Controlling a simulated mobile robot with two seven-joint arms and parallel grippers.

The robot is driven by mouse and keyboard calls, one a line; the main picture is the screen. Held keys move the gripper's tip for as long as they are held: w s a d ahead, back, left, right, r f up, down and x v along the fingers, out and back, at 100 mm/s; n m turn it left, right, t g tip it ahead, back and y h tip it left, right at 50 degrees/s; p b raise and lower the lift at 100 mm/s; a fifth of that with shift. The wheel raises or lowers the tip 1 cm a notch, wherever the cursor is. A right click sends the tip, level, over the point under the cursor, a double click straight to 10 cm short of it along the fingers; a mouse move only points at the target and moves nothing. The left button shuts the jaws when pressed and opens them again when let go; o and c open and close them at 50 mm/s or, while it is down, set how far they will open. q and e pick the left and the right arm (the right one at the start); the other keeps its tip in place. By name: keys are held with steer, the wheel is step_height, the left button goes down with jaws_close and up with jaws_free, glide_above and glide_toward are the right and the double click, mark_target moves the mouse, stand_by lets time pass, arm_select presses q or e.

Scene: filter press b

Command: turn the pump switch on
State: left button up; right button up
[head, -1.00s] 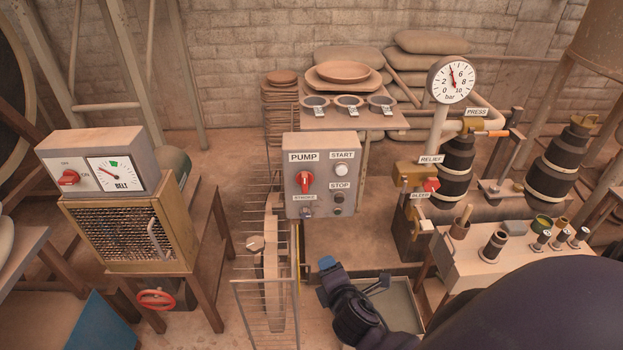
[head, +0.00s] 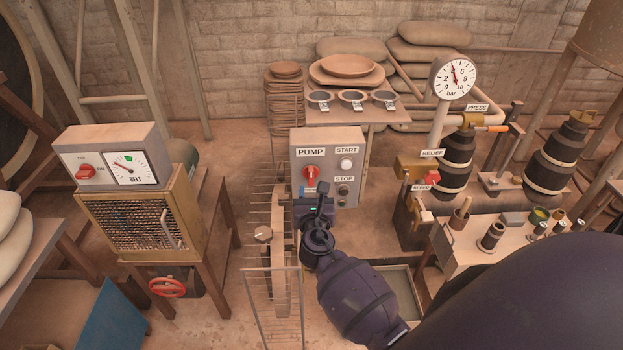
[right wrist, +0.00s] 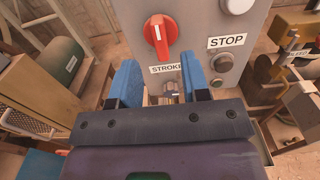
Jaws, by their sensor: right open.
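The grey pump control panel (head: 329,152) stands in the middle of the head view. Its red PUMP switch (head: 311,174) is a rotary knob on a round plate; it also shows in the right wrist view (right wrist: 160,36), its white mark pointing up and slightly left. My right gripper (head: 314,200) is in front of the panel's lower left, below the red switch. My left gripper is not in view.
START (head: 346,163) and STOP (head: 344,190) buttons sit on the panel's right side. The belt control box (head: 114,155) stands at left. The press pipework with its gauge (head: 454,76) is at right.

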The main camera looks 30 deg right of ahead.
mark_target(311, 178)
steer(key=shift+x, duration=2.85)
jaws_close()
